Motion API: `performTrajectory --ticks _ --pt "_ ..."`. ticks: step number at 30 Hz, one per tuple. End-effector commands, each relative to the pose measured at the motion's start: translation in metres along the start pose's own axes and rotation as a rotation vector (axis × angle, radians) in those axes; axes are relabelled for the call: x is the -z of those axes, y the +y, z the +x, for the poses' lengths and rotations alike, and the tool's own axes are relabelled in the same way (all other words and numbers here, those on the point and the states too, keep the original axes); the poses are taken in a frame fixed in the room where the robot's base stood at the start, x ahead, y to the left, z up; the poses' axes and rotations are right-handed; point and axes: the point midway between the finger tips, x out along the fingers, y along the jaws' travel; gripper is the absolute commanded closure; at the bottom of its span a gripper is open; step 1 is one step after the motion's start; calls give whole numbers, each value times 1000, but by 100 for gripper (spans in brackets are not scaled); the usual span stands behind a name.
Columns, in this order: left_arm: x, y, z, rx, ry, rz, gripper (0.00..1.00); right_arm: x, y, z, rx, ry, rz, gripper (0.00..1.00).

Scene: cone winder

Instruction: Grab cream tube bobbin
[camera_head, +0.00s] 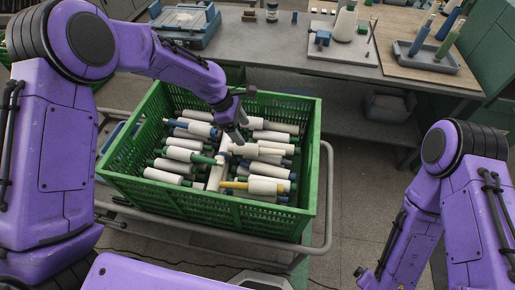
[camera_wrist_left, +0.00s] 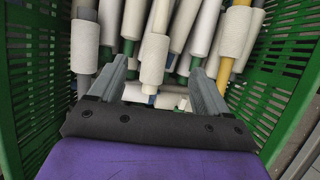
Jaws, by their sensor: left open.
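A green crate (camera_head: 205,205) holds several white-yarn bobbins lying on their sides, with green, blue, yellow and pale tubes. A bobbin with a cream tube (camera_head: 271,151) lies near the crate's middle. In the left wrist view a cream-tube bobbin (camera_wrist_left: 154,58) lies just ahead of the fingertips, roughly between them; I think it is the same one. My left gripper (camera_head: 240,136) points down into the crate above the bobbins. In its wrist view the fingers (camera_wrist_left: 158,75) stand apart with nothing held. My right arm shows at the right; its gripper is not visible.
The crate stands on a cart with a grey rail (camera_head: 328,190). The crate's walls rise around the bobbins. Behind it is a grey bench with a blue device (camera_head: 188,24), a cone (camera_head: 345,22) and a tray of tubes (camera_head: 428,58). A yellow-tube bobbin (camera_head: 258,187) lies nearby.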

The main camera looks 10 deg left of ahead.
Motion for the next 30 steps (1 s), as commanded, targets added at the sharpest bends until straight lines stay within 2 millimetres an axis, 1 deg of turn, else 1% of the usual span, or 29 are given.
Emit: performTrajectory --ticks 1,7,11,16,19,22,27,28,29,30 --pt "1 0 8 3 0 0 23 -1 0 2 0 0 0 0" --pt "0 -1 42 5 1 0 23 2 0 -5 0 0 0 0" --pt "0 0 55 3 1 1 23 3 1 -8 0 0 0 0" --pt "-1 2 82 5 0 -1 23 9 2 -22 0 0 0 0" --pt "0 2 99 3 0 -1 23 10 2 -23 0 0 0 0" --pt "0 3 106 1 0 0 23 10 2 -24 0 0 0 0" --pt "0 3 107 0 0 0 23 10 2 -23 0 0 0 0" --pt "0 3 107 0 0 0 29 9 2 -23 0 0 0 0" --pt "0 3 107 0 0 0 39 9 2 -22 0 0 0 0" --pt "0 3 107 0 0 0 52 9 2 -22 0 0 0 0"
